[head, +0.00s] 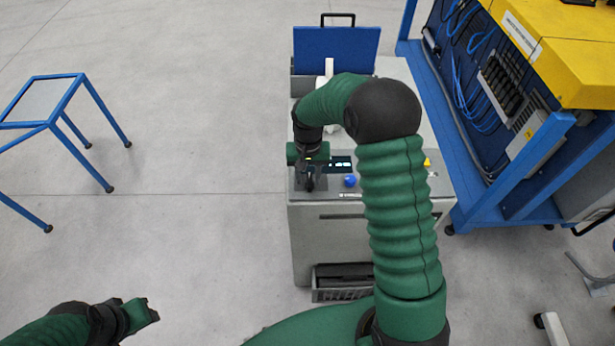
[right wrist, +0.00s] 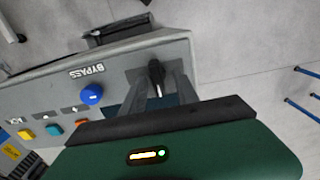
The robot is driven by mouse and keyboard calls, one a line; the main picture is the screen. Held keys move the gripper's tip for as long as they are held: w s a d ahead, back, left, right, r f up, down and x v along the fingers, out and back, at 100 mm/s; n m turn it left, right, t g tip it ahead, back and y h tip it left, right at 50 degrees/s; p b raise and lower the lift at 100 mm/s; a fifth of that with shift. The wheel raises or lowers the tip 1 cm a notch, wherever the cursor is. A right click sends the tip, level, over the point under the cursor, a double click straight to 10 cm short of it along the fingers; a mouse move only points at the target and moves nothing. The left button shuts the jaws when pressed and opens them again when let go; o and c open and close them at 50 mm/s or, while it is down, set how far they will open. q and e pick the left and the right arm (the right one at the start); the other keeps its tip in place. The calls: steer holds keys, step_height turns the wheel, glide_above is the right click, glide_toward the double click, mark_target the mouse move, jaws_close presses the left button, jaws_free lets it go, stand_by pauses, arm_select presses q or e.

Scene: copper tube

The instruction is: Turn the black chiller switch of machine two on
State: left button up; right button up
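The black switch (right wrist: 155,72) is a small knob with a pale mark on the grey control panel, seen in the right wrist view. My right gripper (right wrist: 158,84) has its two grey fingers on either side of this knob, with a gap between them; I cannot tell whether they touch it. In the head view my right gripper (head: 309,184) is at the panel's left front corner and largely hides the switch. The grey machine (head: 325,245) stands under it. My left gripper (head: 142,312) is at the lower left, away from the machine; its finger opening is unclear.
A blue button (right wrist: 92,94) sits beside the switch near the BYPASS label, with teal, orange and yellow buttons farther left. A blue-framed table (head: 50,100) stands at left. A blue and yellow cabinet (head: 570,70) stands at right. Floor left of the machine is clear.

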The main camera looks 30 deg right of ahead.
steer(key=shift+s+d+f, duration=0.15)
steer(key=shift+f, duration=0.45)
arm_select(q)
steer(key=shift+s+d+r, duration=0.15)
steer(key=shift+d, duration=0.15)
arm_select(e)
steer(key=shift+d+f, duration=0.1)
steer(key=shift+d, duration=0.05)
arm_select(q)
steer(key=shift+a, duration=0.1)
arm_select(e)
jaws_close()
steer(key=m+p, duration=0.1)
steer(key=m, duration=0.4)
arm_select(q)
steer(key=p+v, duration=0.2)
steer(key=v, duration=0.1)
steer(key=shift+w+r+p, duration=0.35)
steer(key=shift+w+r, duration=0.05)
arm_select(e)
steer(key=m, duration=0.6)
steer(key=shift+m, duration=0.4)
